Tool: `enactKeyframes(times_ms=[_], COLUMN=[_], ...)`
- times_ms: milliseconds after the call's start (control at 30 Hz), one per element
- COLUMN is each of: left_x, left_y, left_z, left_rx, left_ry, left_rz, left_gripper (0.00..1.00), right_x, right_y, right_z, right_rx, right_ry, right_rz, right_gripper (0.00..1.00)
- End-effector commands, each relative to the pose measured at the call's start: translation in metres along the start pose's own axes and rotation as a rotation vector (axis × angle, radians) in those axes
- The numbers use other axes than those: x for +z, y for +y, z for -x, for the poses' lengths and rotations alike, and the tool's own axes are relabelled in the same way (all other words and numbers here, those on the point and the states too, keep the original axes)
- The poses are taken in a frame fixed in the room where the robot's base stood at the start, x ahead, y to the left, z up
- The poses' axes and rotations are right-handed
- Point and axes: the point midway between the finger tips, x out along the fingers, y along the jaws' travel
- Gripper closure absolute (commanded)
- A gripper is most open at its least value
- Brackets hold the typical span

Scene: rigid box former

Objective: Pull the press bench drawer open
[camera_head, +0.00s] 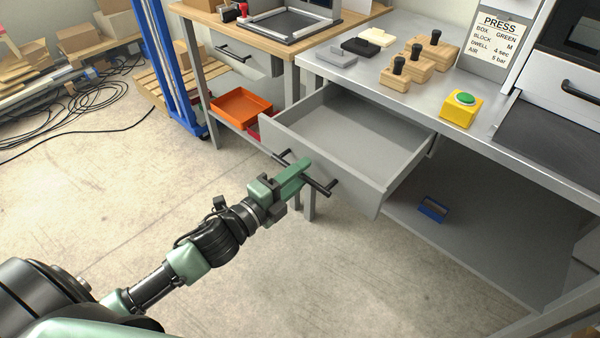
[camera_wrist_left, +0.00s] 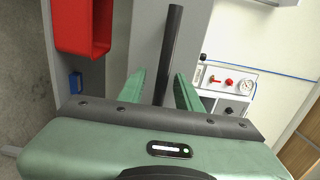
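The press bench drawer (camera_head: 335,135) is grey and stands pulled well out from under the bench top. It looks empty inside. Its black bar handle (camera_head: 322,188) is on the front panel and shows as a dark bar in the left wrist view (camera_wrist_left: 172,45). My left gripper (camera_head: 298,176) is at the handle, its green fingers on either side of the bar. In the left wrist view its fingers (camera_wrist_left: 162,85) stand apart, with a visible gap between the left finger and the bar. My right gripper is not in view.
The press bench top (camera_head: 350,80) carries wooden blocks with black knobs (camera_head: 410,62) and a yellow box with a green button (camera_head: 462,108). A blue item (camera_head: 433,208) lies on the lower shelf. An orange tray (camera_head: 240,105) sits left of the drawer. The floor in front is clear.

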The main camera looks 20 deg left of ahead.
Motion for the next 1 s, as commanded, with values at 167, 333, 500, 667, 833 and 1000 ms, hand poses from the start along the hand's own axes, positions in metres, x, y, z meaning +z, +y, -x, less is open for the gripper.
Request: enactKeyframes(times_ms=[167, 333, 500, 667, 833, 1000], left_x=[0.000, 0.000, 0.000, 0.000, 0.000, 0.000], left_y=[-0.001, 0.001, 0.002, 0.002, 0.001, 0.000], left_z=[0.000, 0.009, 0.035, 0.059, 0.075, 0.078], left_rx=[-0.001, 0.002, 0.003, 0.004, 0.001, 0.000], left_ry=[0.000, -0.001, -0.001, -0.001, -0.001, 0.000], left_rz=[0.000, 0.001, 0.002, 0.001, 0.001, 0.000], left_gripper=[0.66, 0.66, 0.66, 0.66, 0.66, 0.66], right_x=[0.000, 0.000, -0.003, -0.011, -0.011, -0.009], right_y=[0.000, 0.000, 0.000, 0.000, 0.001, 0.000], right_z=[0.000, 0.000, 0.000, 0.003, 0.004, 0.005], right_rx=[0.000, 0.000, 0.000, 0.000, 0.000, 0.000], right_ry=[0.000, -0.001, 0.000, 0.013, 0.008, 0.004], right_rz=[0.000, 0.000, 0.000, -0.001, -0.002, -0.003], right_gripper=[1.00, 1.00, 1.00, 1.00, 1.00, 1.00])
